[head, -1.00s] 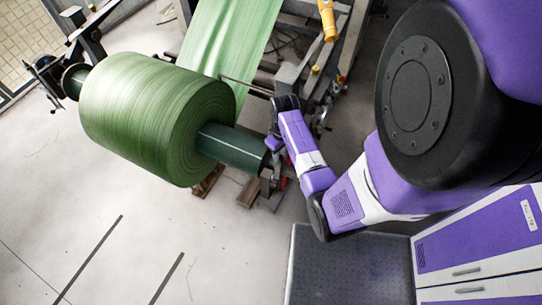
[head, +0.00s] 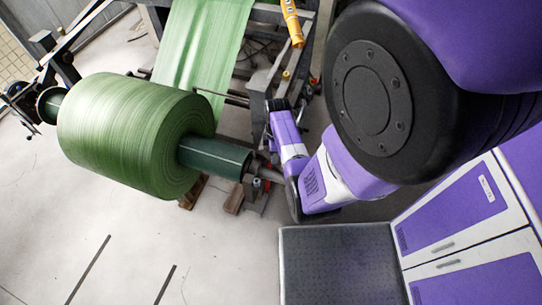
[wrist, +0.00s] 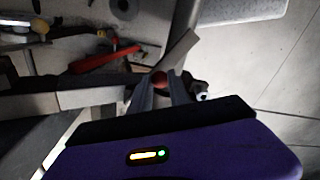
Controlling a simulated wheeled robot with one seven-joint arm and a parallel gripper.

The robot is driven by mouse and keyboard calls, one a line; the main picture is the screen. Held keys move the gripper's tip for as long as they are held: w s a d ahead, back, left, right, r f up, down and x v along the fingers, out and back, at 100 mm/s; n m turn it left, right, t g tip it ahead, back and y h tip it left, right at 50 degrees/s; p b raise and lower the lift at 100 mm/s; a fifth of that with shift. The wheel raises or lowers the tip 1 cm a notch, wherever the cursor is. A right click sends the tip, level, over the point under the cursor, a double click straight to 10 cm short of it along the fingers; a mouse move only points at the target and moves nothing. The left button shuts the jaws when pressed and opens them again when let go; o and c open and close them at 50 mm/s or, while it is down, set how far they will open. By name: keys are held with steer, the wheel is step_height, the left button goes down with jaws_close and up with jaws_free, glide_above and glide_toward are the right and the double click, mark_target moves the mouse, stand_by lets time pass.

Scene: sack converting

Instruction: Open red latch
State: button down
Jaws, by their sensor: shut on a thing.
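In the wrist view my gripper (wrist: 163,86) has its two grey fingers closed on a small red knob (wrist: 159,78), taken to be the red latch's grip. A grey metal plate or bar lies just beyond the knob, and how the two join is unclear. In the head view my arm reaches down beside the end of the roll's shaft (head: 270,174). There, my fingers and the latch are hidden behind my arm and the machine parts.
A large green roll (head: 125,135) sits on the shaft, with green web (head: 205,45) running up behind it. A red lever (wrist: 105,58) lies left of my fingers. A purple-white cabinet (head: 470,225) stands at the right. Pale floor is open at lower left.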

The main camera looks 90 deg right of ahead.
steer(key=shift+s+d+n, duration=0.15)
steer(key=shift+n, duration=0.15)
stand_by(0.4)
steer(key=c, duration=1.2)
jaws_free()
steer(key=shift+c, duration=0.2)
steer(key=shift+s+d+r, duration=0.1)
steer(key=shift+r, duration=1.85)
steer(key=shift+s+d+r, duration=0.1)
steer(key=shift+r, duration=1.85)
